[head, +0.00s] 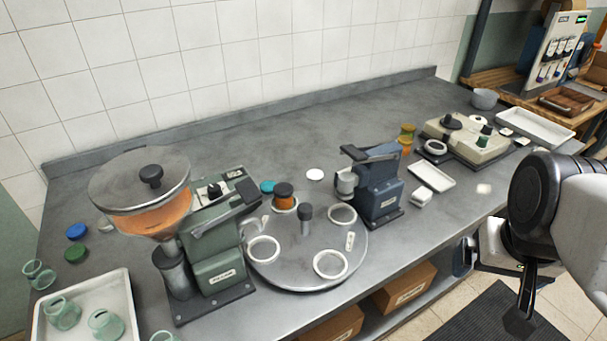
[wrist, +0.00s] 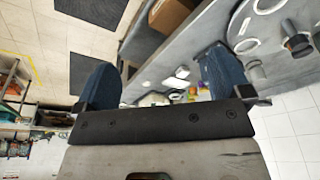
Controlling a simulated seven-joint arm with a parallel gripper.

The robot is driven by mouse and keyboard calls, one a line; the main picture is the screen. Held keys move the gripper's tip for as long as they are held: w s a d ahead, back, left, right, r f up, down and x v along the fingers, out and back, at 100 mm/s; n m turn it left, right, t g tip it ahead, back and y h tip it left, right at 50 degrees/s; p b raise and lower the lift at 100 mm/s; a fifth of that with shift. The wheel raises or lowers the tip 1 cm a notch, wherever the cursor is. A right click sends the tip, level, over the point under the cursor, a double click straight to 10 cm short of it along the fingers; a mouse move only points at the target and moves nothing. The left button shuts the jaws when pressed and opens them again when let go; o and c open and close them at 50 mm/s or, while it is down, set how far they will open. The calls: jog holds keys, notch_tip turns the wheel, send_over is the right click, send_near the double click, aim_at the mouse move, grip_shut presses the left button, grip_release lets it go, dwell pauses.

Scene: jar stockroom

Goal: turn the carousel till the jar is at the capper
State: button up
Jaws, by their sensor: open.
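The round grey carousel (head: 300,284) lies on the bench, with a dark upright knob (head: 305,214) and several white ring seats. A jar (head: 284,198) with orange contents and a dark brown top sits at its back left. The blue capper (head: 378,190) stands at the carousel's right; the empty ring (head: 342,215) is nearest to it. My gripper (head: 525,312) is at the far right, beyond the bench's front edge and well apart from the carousel. In the wrist view my gripper (wrist: 158,80) is open and empty; part of the carousel (wrist: 275,48) shows at upper right.
The green filler (head: 218,250) with an orange-filled hopper stands left of the carousel. A white tray (head: 84,285) of greenish jars lies front left. A small white tray (head: 432,175) and a beige device (head: 465,138) are at right. Bare bench lies behind the machines.

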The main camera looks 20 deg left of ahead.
jog(key=shift+w+a, duration=0.1)
jog(key=c, duration=0.4)
jog(key=shift+w+a+r, duration=0.15)
jog(key=shift+w+a, duration=0.2)
jog(key=shift+w, duration=0.2)
jog(key=shift+c, duration=0.5)
jog(key=n+g+h, duration=0.2)
jog(key=n+g, duration=0.4)
jog(key=n, duration=0.1)
send_near(305, 207)
notch_tip(305, 207, down, 2)
jog(key=shift+s+d+f, duration=0.15)
jog(key=shift+s+f, duration=0.1)
jog(key=shift+f, duration=0.1)
jog(key=shift+x, duration=3.8)
jog(key=shift+s+d, duration=0.15)
jog(key=shift+s, duration=0.05)
